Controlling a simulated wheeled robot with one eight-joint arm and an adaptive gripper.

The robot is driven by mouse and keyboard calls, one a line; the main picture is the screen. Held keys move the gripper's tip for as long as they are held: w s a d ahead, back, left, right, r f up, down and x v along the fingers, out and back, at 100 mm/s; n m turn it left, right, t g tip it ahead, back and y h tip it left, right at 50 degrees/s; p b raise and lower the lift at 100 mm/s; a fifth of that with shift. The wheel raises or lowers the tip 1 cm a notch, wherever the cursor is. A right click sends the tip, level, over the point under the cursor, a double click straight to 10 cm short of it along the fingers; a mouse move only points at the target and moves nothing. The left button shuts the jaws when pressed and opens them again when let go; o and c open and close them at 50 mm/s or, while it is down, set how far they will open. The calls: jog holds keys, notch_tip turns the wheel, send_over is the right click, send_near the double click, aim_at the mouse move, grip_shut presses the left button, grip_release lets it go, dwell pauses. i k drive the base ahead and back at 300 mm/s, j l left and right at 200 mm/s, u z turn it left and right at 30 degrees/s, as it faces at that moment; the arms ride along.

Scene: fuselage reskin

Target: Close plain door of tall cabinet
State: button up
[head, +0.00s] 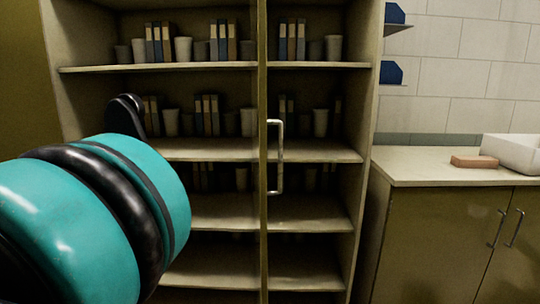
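The tall cabinet (210,68) stands straight ahead, with its shelves showing. A narrow upright olive strip (262,225) crosses the front of the cabinet near the middle. It looks like the plain door seen nearly edge-on, standing open. A pale bar handle (281,155) sticks out from its right side at mid height. My teal and black arm fills the lower left and hides part of the left shelves. My gripper cannot be made out in this view. The handle has nothing on it.
Several binders (222,40) and cups (183,50) stand on the shelves. At right is a low cabinet with a pale counter (425,160), two bar handles, a brick-coloured block (474,162) and a white basin (515,150). An olive panel (25,90) stands at far left.

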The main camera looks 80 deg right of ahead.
aim_at(258, 8)
jog(key=k+l+z, duration=0.1)
jog(key=k+z, duration=0.35)
jog(key=k+l+z, duration=0.2)
jog(key=z, duration=0.2)
jog(key=k+l+z, duration=0.6)
jog(key=l+z, duration=0.25)
jog(key=j, duration=0.1)
